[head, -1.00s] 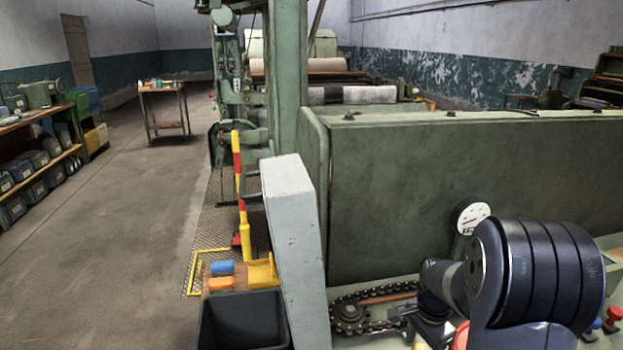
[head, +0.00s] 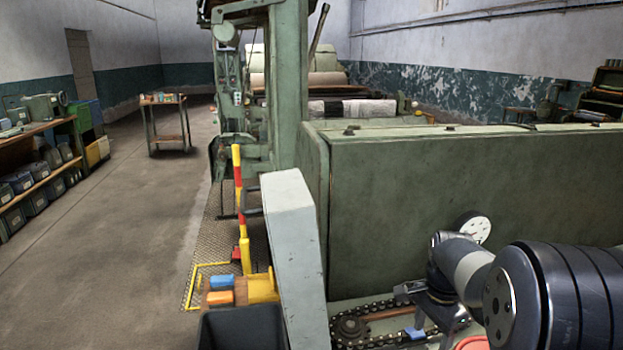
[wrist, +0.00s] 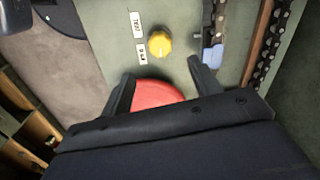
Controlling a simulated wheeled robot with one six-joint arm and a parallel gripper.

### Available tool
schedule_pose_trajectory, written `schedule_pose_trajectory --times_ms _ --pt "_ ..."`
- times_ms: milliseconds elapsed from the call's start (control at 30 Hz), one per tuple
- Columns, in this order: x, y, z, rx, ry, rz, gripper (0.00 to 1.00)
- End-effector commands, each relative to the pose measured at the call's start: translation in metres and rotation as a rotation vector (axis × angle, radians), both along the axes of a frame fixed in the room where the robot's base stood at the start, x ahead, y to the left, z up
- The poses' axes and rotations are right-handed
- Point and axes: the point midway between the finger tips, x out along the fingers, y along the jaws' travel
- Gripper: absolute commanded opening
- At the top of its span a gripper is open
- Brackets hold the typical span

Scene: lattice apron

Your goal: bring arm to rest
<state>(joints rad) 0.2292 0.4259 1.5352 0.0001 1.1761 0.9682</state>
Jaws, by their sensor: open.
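My gripper (wrist: 160,88) is open and empty, its two dark fingers spread apart in the wrist view. It points down over the green machine panel. A round red part (wrist: 157,95) shows between and behind the fingers, partly hidden by the gripper body; I cannot tell how far below it lies. A yellow knob (wrist: 160,43) sits on the panel beyond the fingertips. In the head view my arm (head: 465,265) reaches in from the lower right over the panel, and the fingers cannot be made out clearly.
A chain and sprocket (head: 350,328) run along the panel beside a blue part (head: 415,333). The tall green guard (head: 450,200) stands behind my arm, with a round gauge (head: 475,228). A grey slanted housing (head: 292,250) and dark bin (head: 243,328) are to the left. The floor aisle is clear.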

Motion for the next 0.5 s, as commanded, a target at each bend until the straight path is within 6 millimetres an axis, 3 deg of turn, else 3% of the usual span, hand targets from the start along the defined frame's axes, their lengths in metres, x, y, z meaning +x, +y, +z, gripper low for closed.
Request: schedule_pose_trajectory --times_ms 33,400,467,500 --pt "-0.001 0.0 -0.015 0.003 0.01 0.0 0.59" --pt "-0.002 0.0 -0.09 0.003 0.01 0.001 0.59" --pt "-0.002 0.0 -0.102 0.002 0.011 0.001 0.59" --pt "-0.001 0.0 -0.098 0.001 0.004 0.036 0.59"
